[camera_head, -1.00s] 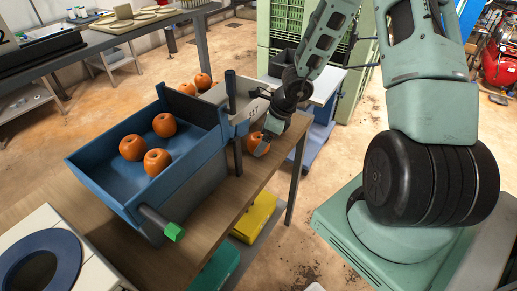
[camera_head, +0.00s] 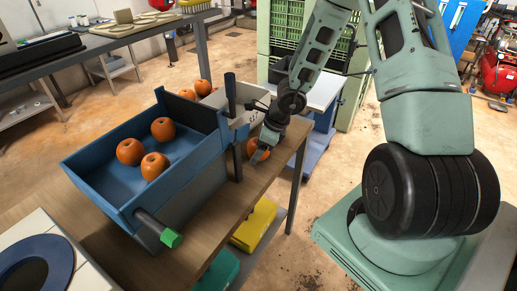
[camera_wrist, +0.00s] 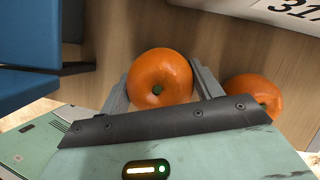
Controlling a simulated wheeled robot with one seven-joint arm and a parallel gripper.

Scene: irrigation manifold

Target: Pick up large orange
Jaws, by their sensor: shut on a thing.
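A round orange (camera_wrist: 160,72) with a dark stem end sits between the two fingers of my gripper (camera_wrist: 163,86) in the wrist view. The fingers press on its sides, so the gripper is shut on it. In the head view my gripper (camera_head: 262,150) points down over the right part of the wooden table, partly covering an orange (camera_head: 254,147). A second orange (camera_wrist: 257,92) lies close to the right finger in the wrist view. I cannot tell whether the held orange is clear of the table.
A blue tilted tray (camera_head: 98,177) holds several oranges (camera_head: 155,166) left of my gripper. More oranges (camera_head: 203,87) lie behind it. A dark upright post (camera_head: 232,100) and a white box (camera_head: 251,97) stand close to my gripper. The wooden table (camera_head: 212,207) is bare in front.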

